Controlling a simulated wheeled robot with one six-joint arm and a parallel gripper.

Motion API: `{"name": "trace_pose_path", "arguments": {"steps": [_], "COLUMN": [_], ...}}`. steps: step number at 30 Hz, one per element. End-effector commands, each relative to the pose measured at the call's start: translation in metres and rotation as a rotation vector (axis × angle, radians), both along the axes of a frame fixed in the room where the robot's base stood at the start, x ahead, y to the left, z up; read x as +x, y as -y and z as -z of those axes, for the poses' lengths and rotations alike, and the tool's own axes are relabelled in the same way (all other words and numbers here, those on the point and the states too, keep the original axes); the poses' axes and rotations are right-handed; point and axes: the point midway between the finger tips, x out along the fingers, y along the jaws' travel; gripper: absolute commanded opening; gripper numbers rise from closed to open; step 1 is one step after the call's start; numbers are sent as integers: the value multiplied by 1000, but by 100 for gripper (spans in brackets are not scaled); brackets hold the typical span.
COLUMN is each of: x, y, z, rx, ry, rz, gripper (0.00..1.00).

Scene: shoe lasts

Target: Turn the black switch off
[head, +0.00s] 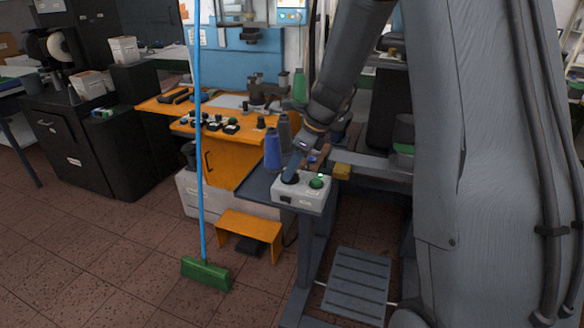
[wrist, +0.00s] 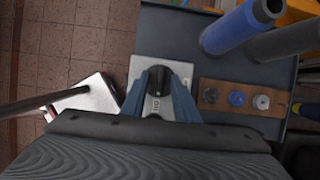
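The black switch (wrist: 158,78) is a round dark knob on a white box (wrist: 183,68) with a printed label.
A blue thread cone (head: 272,150) and a dark one stand close behind my gripper. A green broom (head: 206,272) and an orange step stool (head: 250,228) stand on the floor at left.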

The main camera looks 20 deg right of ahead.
Motion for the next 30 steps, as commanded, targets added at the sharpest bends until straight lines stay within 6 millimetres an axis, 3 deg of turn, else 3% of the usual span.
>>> {"name": "trace_pose_path", "arguments": {"steps": [5,10,22,30], "x": [0,0,1,2], "y": [0,0,1,1], "z": [0,0,-1,-1], "rx": [0,0,-1,0], "ry": [0,0,1,0], "rz": [-1,-1,-43,-209], "gripper": [27,0,0,0]}}
